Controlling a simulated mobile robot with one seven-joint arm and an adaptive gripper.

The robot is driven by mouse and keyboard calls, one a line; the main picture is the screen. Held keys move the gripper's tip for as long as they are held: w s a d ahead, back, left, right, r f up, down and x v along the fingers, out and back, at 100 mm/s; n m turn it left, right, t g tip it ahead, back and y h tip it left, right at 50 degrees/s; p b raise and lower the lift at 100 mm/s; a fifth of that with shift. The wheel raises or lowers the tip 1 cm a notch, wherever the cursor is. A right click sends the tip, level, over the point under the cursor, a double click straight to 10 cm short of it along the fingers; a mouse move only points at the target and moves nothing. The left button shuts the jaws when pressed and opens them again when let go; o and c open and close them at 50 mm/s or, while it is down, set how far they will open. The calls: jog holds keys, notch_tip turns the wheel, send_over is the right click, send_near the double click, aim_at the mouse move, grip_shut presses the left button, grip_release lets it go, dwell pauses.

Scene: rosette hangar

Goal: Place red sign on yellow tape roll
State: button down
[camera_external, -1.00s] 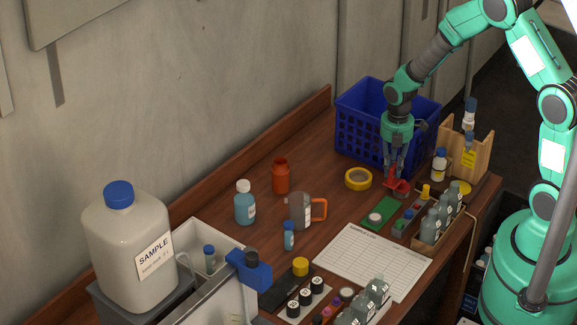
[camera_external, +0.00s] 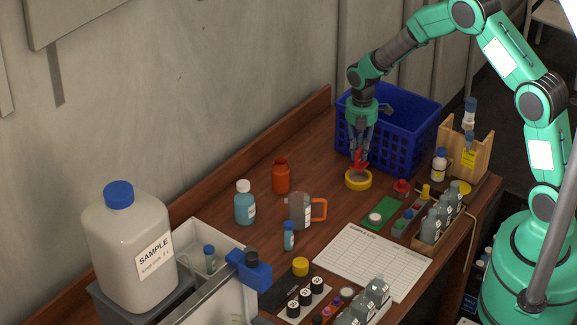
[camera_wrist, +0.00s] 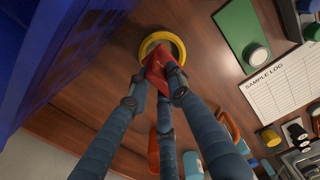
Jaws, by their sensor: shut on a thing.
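The red sign (camera_wrist: 157,70) is held between the fingertips of my gripper (camera_external: 361,157), which is shut on it. In the external view the red sign (camera_external: 358,162) is directly over the yellow tape roll (camera_external: 358,181), which lies flat on the table. In the wrist view the yellow tape roll (camera_wrist: 177,42) shows as a ring behind the sign, partly hidden by it. The sign's lower end overlaps the ring's opening in the picture; I cannot tell whether it touches the roll.
A blue crate (camera_external: 400,150) stands just behind and right of the roll. A red object (camera_external: 401,187) sits to its right, near a green board (camera_external: 379,213). An orange bottle (camera_external: 281,176) and an orange-handled mug (camera_external: 301,209) are left. Bare table surrounds the roll's front left.

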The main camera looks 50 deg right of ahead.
aim_at(359, 160)
dwell(0.3)
jog(key=shift+f, duration=1.8)
jog(key=shift+f, duration=0.15)
jog(key=c, duration=1.6)
grip_release()
notch_tip(359, 160, up, 12)
jog(key=shift+r+p, duration=0.1)
jog(key=shift+p, duration=0.25)
jog(key=shift+r, duration=0.1)
